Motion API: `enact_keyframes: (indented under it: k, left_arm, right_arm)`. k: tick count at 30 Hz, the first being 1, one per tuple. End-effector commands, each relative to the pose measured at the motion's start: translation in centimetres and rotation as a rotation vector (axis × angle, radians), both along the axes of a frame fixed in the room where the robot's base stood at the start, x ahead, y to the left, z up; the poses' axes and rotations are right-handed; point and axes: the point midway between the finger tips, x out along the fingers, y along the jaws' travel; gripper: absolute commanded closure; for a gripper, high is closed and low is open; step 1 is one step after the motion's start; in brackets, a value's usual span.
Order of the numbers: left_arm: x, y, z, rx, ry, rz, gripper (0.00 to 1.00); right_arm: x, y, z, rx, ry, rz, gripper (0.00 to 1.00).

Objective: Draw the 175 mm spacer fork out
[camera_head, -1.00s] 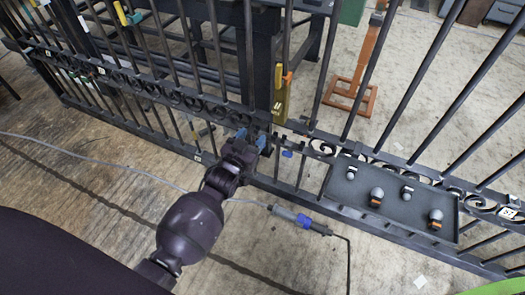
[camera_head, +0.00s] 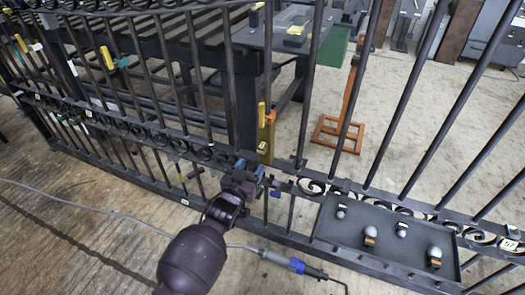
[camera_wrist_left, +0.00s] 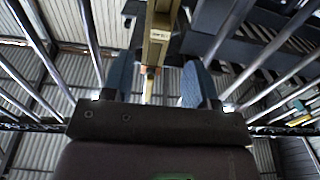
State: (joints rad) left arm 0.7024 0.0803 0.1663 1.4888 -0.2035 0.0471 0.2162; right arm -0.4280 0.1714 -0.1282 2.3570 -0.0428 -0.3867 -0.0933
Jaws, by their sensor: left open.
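A brass-yellow upright piece (camera_head: 265,140) with a yellow and orange top stands at the gate's dark post in the head view. It may be the spacer fork; I cannot read a 175 mm mark on it. My left gripper (camera_head: 250,168) is just below and slightly left of it, at the scroll band. In the left wrist view, my left gripper (camera_wrist_left: 157,78) has its blue-padded fingers apart, and a brass-yellow bar (camera_wrist_left: 158,35) shows in line with the gap between them. I cannot tell whether it is inside the gap. My right gripper is not in view.
The iron gate's bars and scroll band (camera_head: 205,152) surround the gripper closely. A dark tray (camera_head: 355,245) with several small knobs hangs at right. A yellow-handled clamp (camera_head: 121,62) sits on the bars at left. An orange stand (camera_head: 338,132) is behind the gate. A cable crosses the floor.

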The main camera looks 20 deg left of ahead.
Motion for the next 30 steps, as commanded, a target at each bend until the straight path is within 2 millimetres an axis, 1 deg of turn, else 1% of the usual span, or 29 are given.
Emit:
enact_keyframes:
  k: [1, 21, 27, 30]
  left_arm:
    - [0.4, 0.0, -0.4, 0.0, 0.004, 0.0, 0.47]
    - [6.9, -0.2, -0.2, 0.0, 0.002, 0.0, 0.47]
    - [8.3, -0.3, -0.1, 0.0, 0.002, 0.0, 0.47]
    - [8.7, -0.3, -0.1, 0.0, 0.002, 0.001, 0.47]
  right_arm:
    - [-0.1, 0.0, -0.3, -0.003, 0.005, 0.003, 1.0]
    - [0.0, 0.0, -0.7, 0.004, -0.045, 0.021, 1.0]
    - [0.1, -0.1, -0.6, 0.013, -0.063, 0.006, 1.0]
    - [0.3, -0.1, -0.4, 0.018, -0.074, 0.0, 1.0]
